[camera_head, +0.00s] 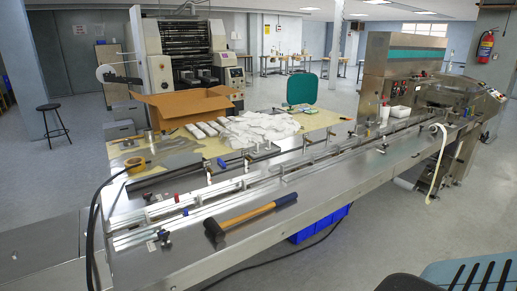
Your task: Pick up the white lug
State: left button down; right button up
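Neither of my grippers is in view.
Blue crates (318,225) sit below. The right front deck is mostly clear.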

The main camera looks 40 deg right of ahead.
aim_at(256, 144)
jog(key=l+u, duration=0.1)
jog(key=l, duration=0.5)
jog(key=k+l+u, duration=0.1)
jog(key=l, duration=0.5)
jog(key=k+l, duration=0.1)
jog(key=l, duration=0.45)
jog(key=k+l+u, duration=0.15)
jog(key=l, duration=0.45)
jog(key=l+u, duration=0.1)
jog(key=l, duration=0.5)
jog(key=k+l+u, duration=0.1)
jog(key=l, duration=0.45)
jog(key=k+l+u, duration=0.1)
jog(key=k+l, duration=0.15)
jog(key=l, duration=0.3)
jog(key=k+l+u, duration=0.1)
jog(key=l, duration=0.4)
jog(key=k, duration=0.1)
